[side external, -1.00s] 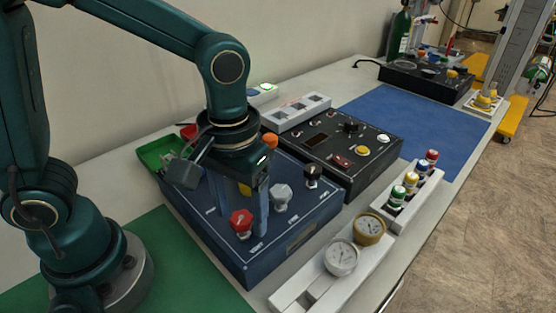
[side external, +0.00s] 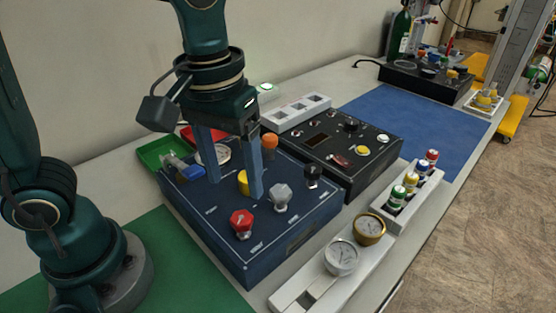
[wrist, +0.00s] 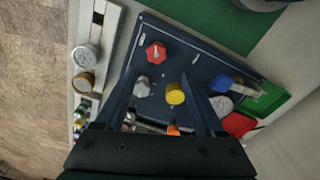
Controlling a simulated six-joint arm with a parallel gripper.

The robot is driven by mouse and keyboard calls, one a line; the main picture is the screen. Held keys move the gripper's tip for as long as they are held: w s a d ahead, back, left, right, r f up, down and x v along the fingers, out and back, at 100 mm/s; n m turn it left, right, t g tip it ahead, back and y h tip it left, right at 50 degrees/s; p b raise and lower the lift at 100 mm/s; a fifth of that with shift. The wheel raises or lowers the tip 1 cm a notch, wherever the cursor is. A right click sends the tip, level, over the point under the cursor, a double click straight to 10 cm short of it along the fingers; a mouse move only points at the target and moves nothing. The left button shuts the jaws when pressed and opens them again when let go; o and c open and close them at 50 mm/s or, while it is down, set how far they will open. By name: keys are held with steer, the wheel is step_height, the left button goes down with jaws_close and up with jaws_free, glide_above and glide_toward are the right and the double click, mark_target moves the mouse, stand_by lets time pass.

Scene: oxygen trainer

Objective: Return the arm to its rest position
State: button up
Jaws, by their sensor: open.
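My gripper (side external: 234,190) hangs over the blue panel box (side external: 222,246), its two fingers apart and nothing between them. In the side view the fingers point down above the box, with the yellow knob (side external: 243,182) partly behind the near finger. In the wrist view my gripper (wrist: 166,78) shows spread fingers, with the yellow knob (wrist: 175,93) and the grey knob (wrist: 142,86) below. The red knob (side external: 241,223) stands near the box's front edge, clear of the fingers. The grey knob also shows in the side view (side external: 281,197), right of the near finger.
A round gauge (side external: 214,154) and an orange knob (side external: 270,141) are at the back of the box. A green tray (side external: 150,151) is at left, a black box (side external: 362,170) at right. Gauges (side external: 341,256) lie in a white rack in front. The blue mat (side external: 425,122) is bare.

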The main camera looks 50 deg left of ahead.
steer(key=s+a+m+t, duration=0.3)
steer(key=s+a+t, duration=0.1)
steer(key=a+t, duration=0.1)
steer(key=shift+s+a+r+m, duration=0.2)
steer(key=shift+a+m, duration=0.2)
steer(key=shift+a, duration=0.2)
